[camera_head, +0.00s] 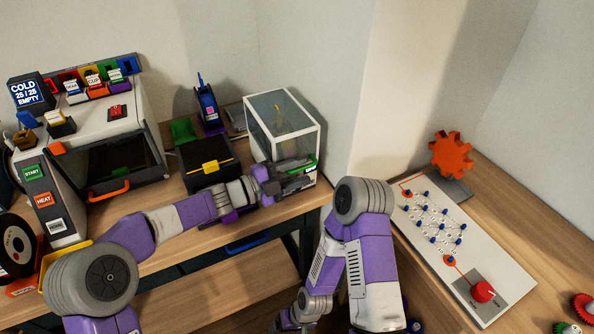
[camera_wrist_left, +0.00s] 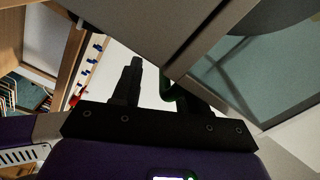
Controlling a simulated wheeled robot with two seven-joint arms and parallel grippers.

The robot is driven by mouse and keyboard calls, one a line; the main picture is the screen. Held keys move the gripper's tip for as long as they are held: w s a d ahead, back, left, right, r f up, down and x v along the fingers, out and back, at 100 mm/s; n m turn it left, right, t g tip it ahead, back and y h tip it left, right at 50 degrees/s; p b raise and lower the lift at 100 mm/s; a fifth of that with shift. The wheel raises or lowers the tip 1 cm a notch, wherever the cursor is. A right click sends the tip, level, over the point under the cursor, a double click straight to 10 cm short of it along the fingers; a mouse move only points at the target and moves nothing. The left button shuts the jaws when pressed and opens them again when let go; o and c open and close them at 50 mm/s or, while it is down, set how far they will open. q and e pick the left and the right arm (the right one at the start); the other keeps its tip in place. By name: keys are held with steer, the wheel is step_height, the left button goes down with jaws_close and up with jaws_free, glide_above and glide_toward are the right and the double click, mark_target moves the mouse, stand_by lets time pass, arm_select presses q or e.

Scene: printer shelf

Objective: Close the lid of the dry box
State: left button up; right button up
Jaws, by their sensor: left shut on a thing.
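A black box (camera_head: 208,168) with a yellow latch stands at the middle of the bench; its top looks down. To its right stands a clear-walled box (camera_head: 283,118) with a white frame and a green handle (camera_head: 311,164) low at its front right. No label shows which is the dry box. My left gripper (camera_head: 300,172) is at the front of the clear box, shut on the green handle. In the left wrist view, a dark green handle (camera_wrist_left: 168,92) shows by the fingers, partly hidden.
A white machine (camera_head: 105,135) with an orange handle stands at the left, its buttons facing front. A white board (camera_head: 440,250) with blue pegs and an orange gear (camera_head: 452,155) are on the right bench. A gap lies between the benches.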

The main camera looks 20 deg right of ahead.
arm_select(q)
steer(key=shift+w+a+f, duration=0.1)
steer(key=shift+a+f, duration=0.05)
steer(key=shift+f, duration=0.05)
steer(key=a+p, duration=0.1)
steer(key=a, duration=0.6)
steer(key=shift+s+a+r+p, duration=0.15)
steer(key=shift+s+a+p, duration=0.05)
steer(key=shift+s+p, duration=0.1)
